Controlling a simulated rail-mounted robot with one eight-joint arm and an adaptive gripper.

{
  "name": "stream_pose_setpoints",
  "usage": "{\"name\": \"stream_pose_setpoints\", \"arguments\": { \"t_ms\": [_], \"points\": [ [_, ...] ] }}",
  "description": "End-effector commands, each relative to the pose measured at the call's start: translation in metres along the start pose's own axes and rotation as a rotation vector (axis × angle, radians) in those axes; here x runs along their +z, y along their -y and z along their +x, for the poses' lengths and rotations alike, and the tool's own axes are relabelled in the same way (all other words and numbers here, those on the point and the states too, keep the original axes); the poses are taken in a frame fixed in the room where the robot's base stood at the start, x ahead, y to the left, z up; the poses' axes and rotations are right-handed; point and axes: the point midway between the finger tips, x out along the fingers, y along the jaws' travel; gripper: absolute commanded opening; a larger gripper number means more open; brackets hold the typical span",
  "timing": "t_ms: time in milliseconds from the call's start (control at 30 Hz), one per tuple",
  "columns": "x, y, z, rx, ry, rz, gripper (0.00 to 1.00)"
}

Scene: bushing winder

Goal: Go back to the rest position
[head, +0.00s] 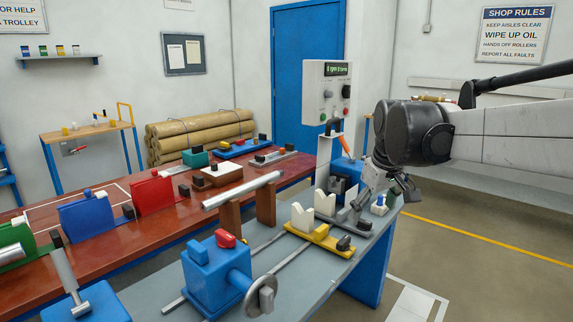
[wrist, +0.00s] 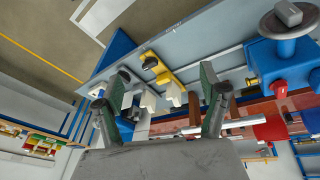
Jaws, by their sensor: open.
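My gripper (head: 378,205) hangs over the right end of the grey winder bench (head: 281,290) in the head view, with its fingers spread apart. In the wrist view my gripper (wrist: 160,100) shows two separated fingers with nothing held between them. The yellow support (head: 318,237) with white V-shaped blocks stands on the bench, left of and near my gripper in the head view. In the wrist view the yellow support (wrist: 158,70) appears beyond the fingertips. Whether a finger touches anything is unclear.
A blue headstock (head: 212,268) stands at the bench's near end. A metal bar (head: 242,190) rests on brown uprights. The red-brown table (head: 100,242) holds coloured fixtures. A control box (head: 327,92) stands behind my gripper. Floor to the right is open.

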Motion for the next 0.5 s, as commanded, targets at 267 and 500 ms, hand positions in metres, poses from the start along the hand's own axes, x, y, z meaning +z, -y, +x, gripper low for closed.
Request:
{"name": "stream_pose_setpoints", "arguments": {
  "t_ms": [267,500],
  "points": [
    [0.071,0.033,-0.022,0.029,-0.077,0.117,0.75],
    [0.133,0.060,-0.025,0.047,-0.148,0.220,0.75]
  ]
}}
